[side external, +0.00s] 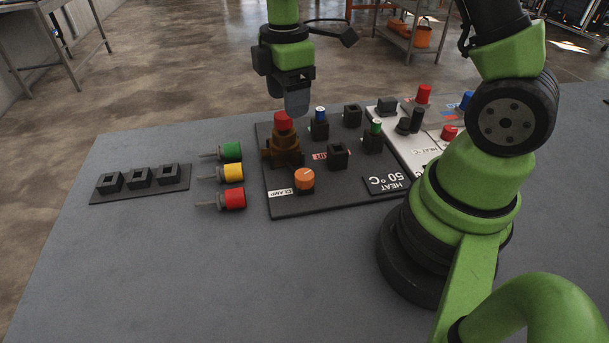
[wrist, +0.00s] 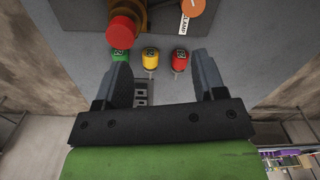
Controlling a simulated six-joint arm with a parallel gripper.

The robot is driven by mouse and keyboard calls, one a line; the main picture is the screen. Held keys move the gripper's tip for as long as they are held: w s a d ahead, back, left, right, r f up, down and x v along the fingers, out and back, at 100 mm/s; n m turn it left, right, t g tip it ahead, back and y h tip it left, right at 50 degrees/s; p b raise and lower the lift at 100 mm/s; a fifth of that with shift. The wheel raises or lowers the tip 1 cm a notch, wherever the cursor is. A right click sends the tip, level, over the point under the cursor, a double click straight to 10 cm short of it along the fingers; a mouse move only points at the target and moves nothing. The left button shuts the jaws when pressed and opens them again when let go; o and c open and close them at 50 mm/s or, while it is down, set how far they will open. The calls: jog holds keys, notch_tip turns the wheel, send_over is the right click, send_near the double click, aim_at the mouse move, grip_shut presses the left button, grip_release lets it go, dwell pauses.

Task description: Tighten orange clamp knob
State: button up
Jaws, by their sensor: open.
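The orange clamp knob (side external: 304,179) sits on the dark panel (side external: 330,205), beside a white label reading CLAMP. In the wrist view the orange knob (wrist: 192,7) is at the top edge, partly cut off. My gripper (side external: 297,102) is above the panel, over or behind the red-topped brass valve (side external: 283,146), and apart from the orange knob. In the wrist view my gripper (wrist: 160,70) has its two fingers wide apart with nothing between them held. The red knob (wrist: 122,32) of the valve shows near the left finger.
Green (side external: 230,151), yellow (side external: 231,172) and red (side external: 233,198) plugs lie left of the panel. A strip with black sockets (side external: 140,178) lies farther left. Black sockets and small coloured-top posts stand on the panel. A white panel (side external: 400,140) adjoins at right. The front table area is clear.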

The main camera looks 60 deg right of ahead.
aim_at(304, 174)
jog(key=s+f+m, duration=0.1)
jog(key=s+a+f+m, duration=0.1)
jog(key=s+f, duration=0.1)
jog(key=s+a+f, duration=0.1)
jog(key=shift+s+a+f+m, duration=0.15)
jog(key=shift+s+f+m, duration=0.05)
jog(key=shift+s+m, duration=0.2)
jog(key=shift+f, duration=4.9)
grip_shut()
